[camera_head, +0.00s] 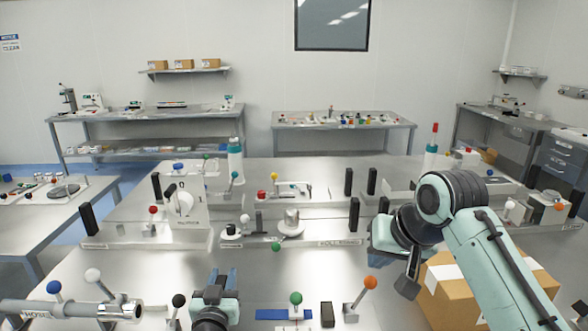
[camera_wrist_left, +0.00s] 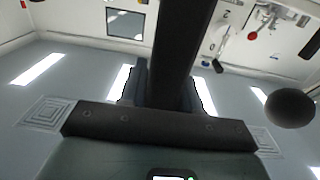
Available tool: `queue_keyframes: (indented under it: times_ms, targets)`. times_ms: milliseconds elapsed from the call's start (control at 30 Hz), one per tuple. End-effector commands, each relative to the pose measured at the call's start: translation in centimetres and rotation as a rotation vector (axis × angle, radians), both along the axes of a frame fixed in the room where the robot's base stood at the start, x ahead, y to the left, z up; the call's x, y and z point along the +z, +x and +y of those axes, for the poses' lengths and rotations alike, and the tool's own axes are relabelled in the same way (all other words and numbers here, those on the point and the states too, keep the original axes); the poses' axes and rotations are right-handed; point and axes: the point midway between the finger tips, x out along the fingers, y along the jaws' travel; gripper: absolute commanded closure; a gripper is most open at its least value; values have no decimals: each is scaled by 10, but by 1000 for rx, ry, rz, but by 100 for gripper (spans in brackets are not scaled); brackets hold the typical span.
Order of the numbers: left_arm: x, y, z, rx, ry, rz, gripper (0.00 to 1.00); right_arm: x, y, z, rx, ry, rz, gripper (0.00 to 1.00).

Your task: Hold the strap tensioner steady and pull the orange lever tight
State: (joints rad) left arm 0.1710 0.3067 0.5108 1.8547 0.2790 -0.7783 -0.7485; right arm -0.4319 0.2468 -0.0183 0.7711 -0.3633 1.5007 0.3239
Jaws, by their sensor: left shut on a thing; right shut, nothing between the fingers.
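A lever with an orange ball knob (camera_head: 370,282) leans to the right from a small metal base (camera_head: 350,312) on the front of the table. A blue strap-like strip (camera_head: 270,314) lies left of it, by a green-knobbed lever (camera_head: 296,298). I cannot tell which part is the strap tensioner. My left gripper (camera_head: 220,278) is at the front left of the strip, shut on a dark bar (camera_wrist_left: 185,45) that runs between its fingers in the left wrist view. My right gripper (camera_head: 407,286) is shut and empty, right of the orange knob and apart from it.
A cardboard box (camera_head: 452,305) stands under my right arm. A black-knobbed lever (camera_head: 178,300) stands close left of my left gripper, and a black block (camera_head: 327,314) stands left of the orange lever. A metal cylinder (camera_head: 75,308) lies at front left. Panels with several knobs stand behind.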

Motion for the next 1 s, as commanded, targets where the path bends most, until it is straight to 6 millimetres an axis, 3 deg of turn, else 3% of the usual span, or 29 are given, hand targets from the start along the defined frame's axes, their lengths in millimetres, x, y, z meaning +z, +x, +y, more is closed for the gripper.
queue_keyframes:
  times_ms: [33, 333, 367, 433, 467, 800, 1000]
  targets:
    - [-10, 0, 1, -1, 0, 26, 100, 0, 0, 0, 0, 0, 0, 100]
    - [-8, -1, 0, -3, 0, 25, 100, 1, 0, 0, 0, 0, 0, 100]
    - [-8, -1, 0, -3, 0, 24, 65, 1, 0, 0, 0, 0, 0, 100]
    - [-7, 0, 0, -3, 0, 22, 42, 1, 0, 0, 0, 0, 0, 100]
    - [-6, 0, 0, -3, 0, 20, 38, 1, 0, 0, 0, 0, 0, 100]
    - [-1, -4, -1, -4, 1, 9, 38, 1, 0, 0, 0, 0, 0, 100]
    - [0, -31, 0, -4, 4, 8, 38, 1, 0, 0, 0, 0, 0, 100]
